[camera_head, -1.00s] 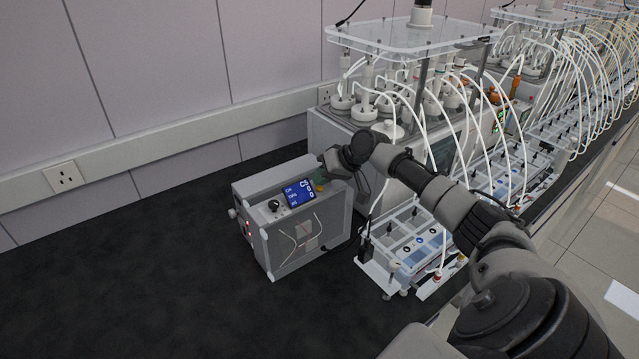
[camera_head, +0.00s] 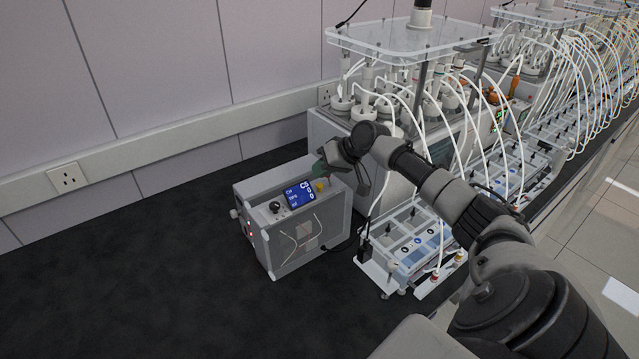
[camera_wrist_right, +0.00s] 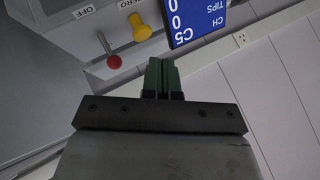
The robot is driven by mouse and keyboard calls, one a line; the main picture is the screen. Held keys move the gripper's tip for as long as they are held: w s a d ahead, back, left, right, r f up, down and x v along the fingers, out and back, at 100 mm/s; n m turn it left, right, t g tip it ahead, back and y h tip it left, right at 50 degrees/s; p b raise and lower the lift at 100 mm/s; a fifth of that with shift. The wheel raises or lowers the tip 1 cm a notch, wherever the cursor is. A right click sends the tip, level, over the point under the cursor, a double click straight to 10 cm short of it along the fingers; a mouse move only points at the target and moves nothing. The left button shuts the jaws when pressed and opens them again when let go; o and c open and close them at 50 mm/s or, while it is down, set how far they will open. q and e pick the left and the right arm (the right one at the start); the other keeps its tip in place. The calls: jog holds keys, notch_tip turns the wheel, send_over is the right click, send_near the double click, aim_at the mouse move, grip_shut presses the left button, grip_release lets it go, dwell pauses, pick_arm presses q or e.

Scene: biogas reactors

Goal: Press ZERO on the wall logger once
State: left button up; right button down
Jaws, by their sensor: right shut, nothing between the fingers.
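The logger (camera_head: 290,215) is a grey box with a blue screen (camera_head: 300,194) on its sloped top, standing on the dark bench. Its yellow ZERO button (camera_head: 321,185) is to the right of the screen. In the right wrist view the yellow ZERO button (camera_wrist_right: 140,28) sits between the screen (camera_wrist_right: 190,18) and a red-tipped switch (camera_wrist_right: 113,61) marked OFF. My right gripper (camera_wrist_right: 162,62) is shut and empty, its green fingertips below and right of the button, apart from it in the picture. In the head view my right gripper (camera_head: 320,168) is just above the button. My left gripper is out of view.
Reactors with white tubes (camera_head: 400,95) stand behind and right of the logger. A clear-topped tube rack (camera_head: 412,240) is close on its right. A wall socket (camera_head: 68,178) is at the left. The bench (camera_head: 130,275) left of the logger is clear.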

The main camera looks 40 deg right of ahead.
aim_at(321, 184)
jog(key=shift+r+p, duration=1.8)
jog(key=shift+r, duration=0.6)
jog(key=shift+f, duration=0.1)
